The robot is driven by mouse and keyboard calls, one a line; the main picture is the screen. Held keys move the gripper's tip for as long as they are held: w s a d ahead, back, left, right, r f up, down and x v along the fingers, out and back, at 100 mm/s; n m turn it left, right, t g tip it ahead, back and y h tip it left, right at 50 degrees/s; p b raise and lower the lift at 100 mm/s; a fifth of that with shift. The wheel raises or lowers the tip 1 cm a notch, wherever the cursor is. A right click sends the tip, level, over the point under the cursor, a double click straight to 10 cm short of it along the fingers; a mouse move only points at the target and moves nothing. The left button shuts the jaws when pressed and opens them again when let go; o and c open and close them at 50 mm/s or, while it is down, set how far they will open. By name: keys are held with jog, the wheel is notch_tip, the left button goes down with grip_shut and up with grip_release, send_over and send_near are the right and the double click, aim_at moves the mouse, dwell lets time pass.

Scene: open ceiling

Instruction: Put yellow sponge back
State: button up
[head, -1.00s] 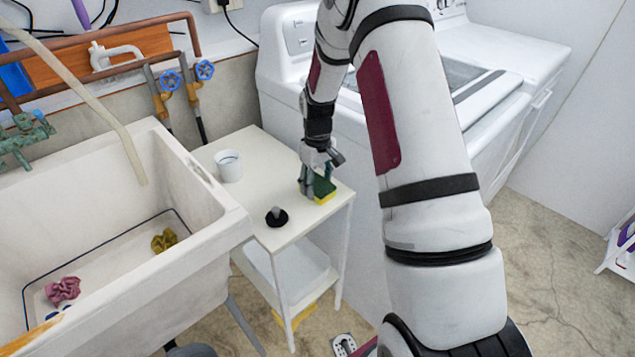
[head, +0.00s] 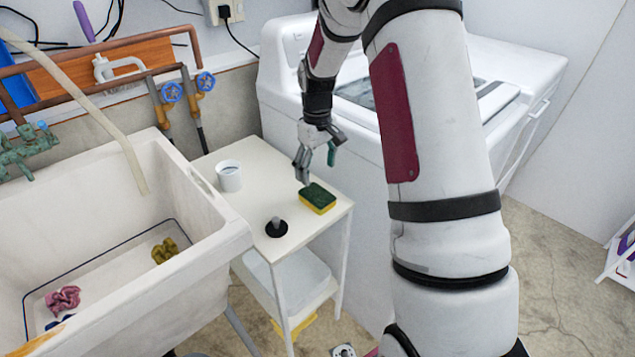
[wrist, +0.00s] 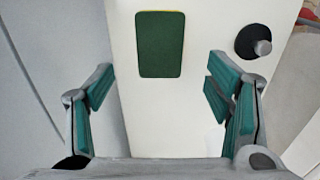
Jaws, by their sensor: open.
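The yellow sponge (head: 318,198) has a dark green top face and lies flat on the small white table (head: 246,199), near its right edge. In the wrist view the sponge (wrist: 160,45) shows green side up, with a thin yellow edge at the top. My gripper (head: 316,166) is above the table, just behind and above the sponge, apart from it. In the wrist view its teal-padded fingers (wrist: 160,98) are spread wide with nothing between them, and the sponge lies beyond their tips.
A white cup (head: 229,176) and a black stopper (head: 276,227) stand on the table. A deep sink (head: 215,226) holding crumpled cloths is to the left. A white washing machine (head: 290,90) stands behind and right. Bare tabletop lies between cup and sponge.

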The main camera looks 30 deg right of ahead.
jog(key=s+a+r+m+t, duration=0.1)
jog(key=s+a+r, duration=0.4)
jog(key=s+r, duration=0.3)
jog(key=s+a+r, duration=0.6)
jog(key=s+r, duration=0.1)
jog(key=r, duration=0.4)
jog(key=s+a, duration=0.2)
jog(key=s, duration=0.8)
jog(key=s+a+m+t, duration=0.1)
jog(key=s+a, duration=0.2)
jog(key=s, duration=0.7)
jog(key=shift+s+a, duration=0.15)
jog(key=shift+a, duration=0.15)
notch_tip(320, 180, up, 9)
jog(key=t+p, duration=0.2)
jog(key=p, duration=0.6)
jog(key=shift+r, duration=0.2)
